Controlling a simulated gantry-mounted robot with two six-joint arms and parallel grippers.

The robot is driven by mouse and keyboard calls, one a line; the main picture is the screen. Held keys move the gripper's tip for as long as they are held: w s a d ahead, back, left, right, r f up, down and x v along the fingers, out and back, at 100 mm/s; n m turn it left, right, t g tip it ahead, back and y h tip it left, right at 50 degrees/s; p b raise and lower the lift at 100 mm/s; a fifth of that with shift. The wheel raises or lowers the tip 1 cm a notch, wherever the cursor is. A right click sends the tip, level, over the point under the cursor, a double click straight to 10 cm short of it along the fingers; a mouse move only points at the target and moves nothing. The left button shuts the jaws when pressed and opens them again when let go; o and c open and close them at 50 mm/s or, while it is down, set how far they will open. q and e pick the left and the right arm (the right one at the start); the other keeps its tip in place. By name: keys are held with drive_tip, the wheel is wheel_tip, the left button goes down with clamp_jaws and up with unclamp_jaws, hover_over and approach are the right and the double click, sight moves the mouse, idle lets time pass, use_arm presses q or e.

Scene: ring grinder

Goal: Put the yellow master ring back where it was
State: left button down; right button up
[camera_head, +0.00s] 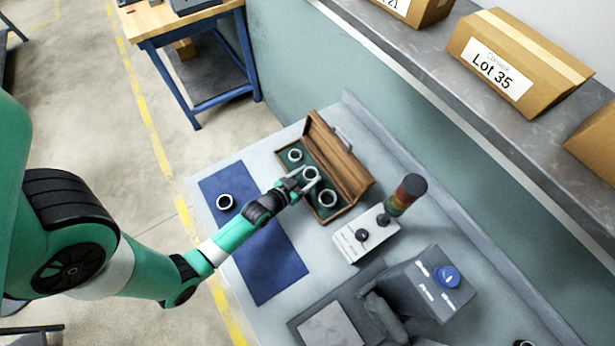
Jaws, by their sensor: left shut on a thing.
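An open wooden box (352,172) with a dark green inside stands on the bench, its lid tipped back. A smaller ring (295,155) sits at its far left end and a larger ring (327,198) at its near right end. My left gripper (305,178) is over the middle of the box, shut on a pale ring (311,172) between those two. I cannot tell whether this ring touches the box's inside. Its colour looks grey-white; I see no clearly yellow ring. My right gripper is not in view.
Another ring (224,201) lies on the blue mat (272,268) left of the box. A grey-white control box (358,237) with a signal lamp (407,194) stands close to the right. A grey machine (432,285) fills the front right. Cartons (515,62) stand on the shelf.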

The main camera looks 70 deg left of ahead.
use_arm(q)
drive_tip(key=shift+r, duration=0.1)
drive_tip(key=shift+f+b, duration=0.4)
drive_tip(key=shift+f, duration=0.05)
drive_tip(key=shift+s+f, duration=0.1)
drive_tip(key=shift+f, duration=0.2)
drive_tip(key=shift+c, duration=1.6)
unclamp_jaws()
drive_tip(key=shift+f, duration=0.1)
drive_tip(key=shift+o, duration=1.1)
drive_tip(key=shift+s+f, duration=0.1)
drive_tip(key=shift+r, duration=0.2)
drive_tip(key=shift+s+d+r+p, duration=0.15)
drive_tip(key=shift+r+p, duration=0.15)
drive_tip(key=shift+r, duration=0.1)
drive_tip(key=shift+s+d+r+p, duration=0.1)
drive_tip(key=shift+r+p, duration=0.15)
drive_tip(key=shift+r, duration=0.15)
drive_tip(key=v, duration=1.1)
drive_tip(key=shift+r+p, duration=0.1)
drive_tip(key=shift+p, duration=0.3)
